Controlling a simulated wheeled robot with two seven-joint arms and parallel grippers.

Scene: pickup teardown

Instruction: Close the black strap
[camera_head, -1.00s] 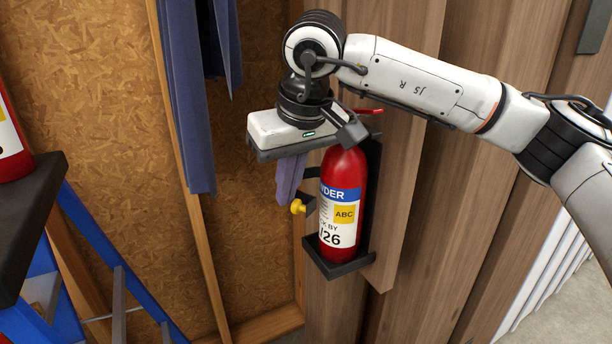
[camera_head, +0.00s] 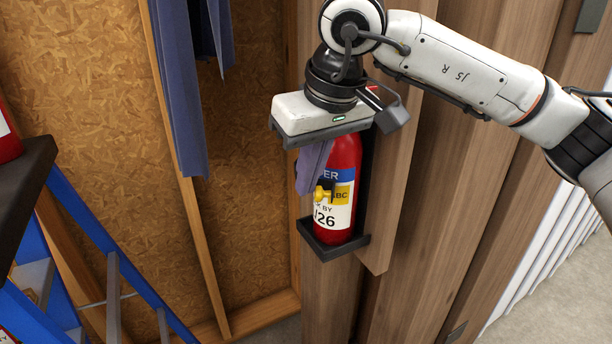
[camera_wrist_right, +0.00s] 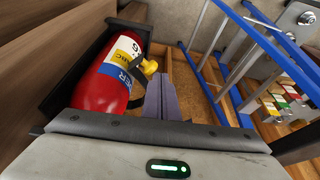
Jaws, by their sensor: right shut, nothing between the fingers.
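A red fire extinguisher (camera_head: 343,165) stands upright in a black wall bracket (camera_head: 335,243). The black strap (camera_head: 325,187) with its yellow latch (camera_head: 322,196) shows in front of the label. I cannot tell whether the strap's end is fastened. In the right wrist view, the yellow latch (camera_wrist_right: 149,67) stands off the front of the extinguisher (camera_wrist_right: 100,88). My right gripper (camera_head: 306,190) is shut and empty, its purple-grey fingers pointing down just left of the bottle, close to the latch. The fingers (camera_wrist_right: 160,85) also show beside the latch in the wrist view. My left gripper is out of view.
The bracket is fixed to a brown wooden panel (camera_head: 400,225). A blue ladder (camera_head: 100,245) and a dark shelf (camera_head: 25,190) stand at left. Blue cloth-like strips (camera_head: 180,90) hang behind.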

